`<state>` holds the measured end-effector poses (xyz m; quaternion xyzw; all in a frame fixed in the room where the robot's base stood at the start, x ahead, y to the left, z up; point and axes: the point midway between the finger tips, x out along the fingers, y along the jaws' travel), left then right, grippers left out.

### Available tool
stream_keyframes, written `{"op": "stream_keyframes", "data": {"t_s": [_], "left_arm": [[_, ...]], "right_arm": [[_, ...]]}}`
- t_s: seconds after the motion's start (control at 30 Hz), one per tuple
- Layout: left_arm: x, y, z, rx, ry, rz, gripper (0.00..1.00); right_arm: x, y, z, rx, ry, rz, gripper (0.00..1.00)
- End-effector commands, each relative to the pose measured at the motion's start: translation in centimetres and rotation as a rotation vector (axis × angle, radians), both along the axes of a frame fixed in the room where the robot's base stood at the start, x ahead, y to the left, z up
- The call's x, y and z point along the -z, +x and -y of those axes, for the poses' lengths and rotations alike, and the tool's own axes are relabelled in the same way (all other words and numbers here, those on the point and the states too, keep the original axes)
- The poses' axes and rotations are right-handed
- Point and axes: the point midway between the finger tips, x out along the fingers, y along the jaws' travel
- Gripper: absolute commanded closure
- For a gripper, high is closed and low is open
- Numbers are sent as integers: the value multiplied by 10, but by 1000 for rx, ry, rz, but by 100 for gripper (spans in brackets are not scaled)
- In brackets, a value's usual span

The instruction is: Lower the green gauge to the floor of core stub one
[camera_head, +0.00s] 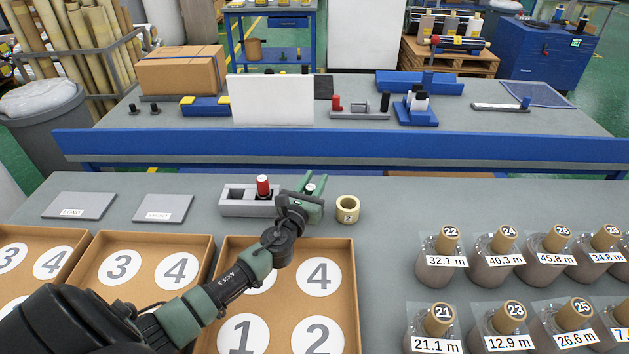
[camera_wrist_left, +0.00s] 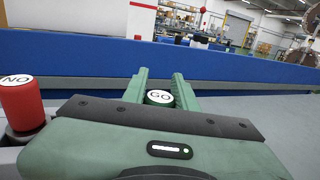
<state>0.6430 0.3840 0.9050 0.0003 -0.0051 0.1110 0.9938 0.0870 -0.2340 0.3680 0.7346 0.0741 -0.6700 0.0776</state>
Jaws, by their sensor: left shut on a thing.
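My left gripper (camera_head: 312,184) is shut on the green gauge, whose white top (camera_head: 310,188) shows between the fingers. In the left wrist view the gauge (camera_wrist_left: 160,98) reads GO and sits between the two green fingers (camera_wrist_left: 160,88). The gripper is at the right end of the grey gauge holder (camera_head: 236,201), left of and behind a pale yellow core stub marked 2 (camera_head: 347,211). I cannot see core stub one; the gripper may hide it. The gauge's lower part is hidden. My right gripper is not in view.
The red gauge (camera_head: 263,186), marked NO in the left wrist view (camera_wrist_left: 22,105), stands in the holder close to my gripper. Cardboard trays (camera_head: 350,275) with numbered circles lie in front. Wrapped rolls (camera_head: 440,268) stand at right. Two grey plates (camera_head: 163,208) lie at left.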

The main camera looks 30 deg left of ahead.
Motion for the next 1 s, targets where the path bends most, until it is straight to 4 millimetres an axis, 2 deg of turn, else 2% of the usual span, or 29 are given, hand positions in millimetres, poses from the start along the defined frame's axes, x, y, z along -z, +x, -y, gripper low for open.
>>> {"op": "stream_keyframes", "data": {"t_s": [0.03,0.1,0.47,0.57,0.8,1.0], "left_arm": [[-1,0,0,0,0,2,64],[-1,0,0,0,0,1,46],[1,-3,1,0,0,-1,46],[2,-13,3,1,1,-2,46],[2,-54,12,1,1,-2,46],[1,-73,17,1,1,1,46]], "right_arm": [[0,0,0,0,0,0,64],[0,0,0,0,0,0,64],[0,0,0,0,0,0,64],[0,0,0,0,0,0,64],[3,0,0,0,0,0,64],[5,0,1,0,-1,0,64]]}}
